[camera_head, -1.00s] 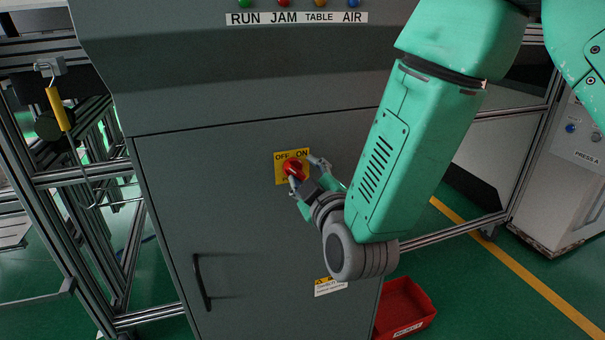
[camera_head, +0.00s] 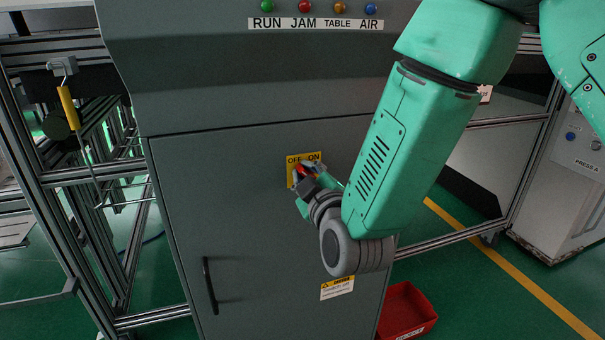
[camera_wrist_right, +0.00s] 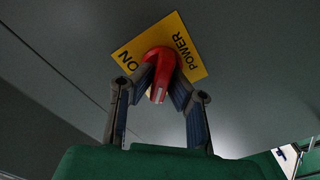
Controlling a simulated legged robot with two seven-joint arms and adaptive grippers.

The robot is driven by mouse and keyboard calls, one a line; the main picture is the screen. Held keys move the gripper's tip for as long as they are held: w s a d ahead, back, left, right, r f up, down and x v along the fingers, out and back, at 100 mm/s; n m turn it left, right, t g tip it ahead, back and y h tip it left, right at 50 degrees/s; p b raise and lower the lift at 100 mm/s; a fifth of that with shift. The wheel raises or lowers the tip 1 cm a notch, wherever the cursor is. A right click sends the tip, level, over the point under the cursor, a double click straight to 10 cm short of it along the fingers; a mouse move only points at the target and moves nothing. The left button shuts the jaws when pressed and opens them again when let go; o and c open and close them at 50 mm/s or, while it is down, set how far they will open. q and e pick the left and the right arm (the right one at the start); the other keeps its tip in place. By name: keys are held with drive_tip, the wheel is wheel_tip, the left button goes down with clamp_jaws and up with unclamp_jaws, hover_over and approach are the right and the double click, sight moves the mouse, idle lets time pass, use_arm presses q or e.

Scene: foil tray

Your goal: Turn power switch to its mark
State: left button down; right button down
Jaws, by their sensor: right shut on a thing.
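The red power switch (camera_head: 303,171) sits on a yellow plate (camera_head: 291,160) marked OFF and ON, on the front of the grey cabinet (camera_head: 240,220). In the right wrist view the red switch (camera_wrist_right: 158,88) lies between the two fingers, and its plate (camera_wrist_right: 128,56) shows the words ON and POWER. My right gripper (camera_head: 306,176) is at the switch and shut on it; its fingers also show in the right wrist view (camera_wrist_right: 160,80). The gripper hides part of the switch and plate in the head view. My left gripper is not in view.
Coloured lamps (camera_head: 305,6) and a label strip are above. A black door handle (camera_head: 209,286) and a warning label (camera_head: 337,288) are lower on the cabinet. A red bin (camera_head: 407,311) stands on the floor at right. Metal framing (camera_head: 85,172) stands at left.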

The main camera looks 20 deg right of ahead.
drive_tip(key=shift+s+d+f+m, duration=0.15)
drive_tip(key=shift+s+f+m, duration=0.1)
drive_tip(key=shift+m, duration=0.35)
drive_tip(key=m, duration=0.3)
drive_tip(key=shift+p, duration=0.4)
drive_tip(key=m, duration=0.5)
drive_tip(key=shift+d+m, duration=0.1)
drive_tip(key=shift+m, duration=0.2)
drive_tip(key=m, duration=0.3)
drive_tip(key=shift+d+m, duration=0.1)
drive_tip(key=shift+m, duration=0.2)
drive_tip(key=shift+d+f+m, duration=0.1)
drive_tip(key=shift+m, duration=2.1)
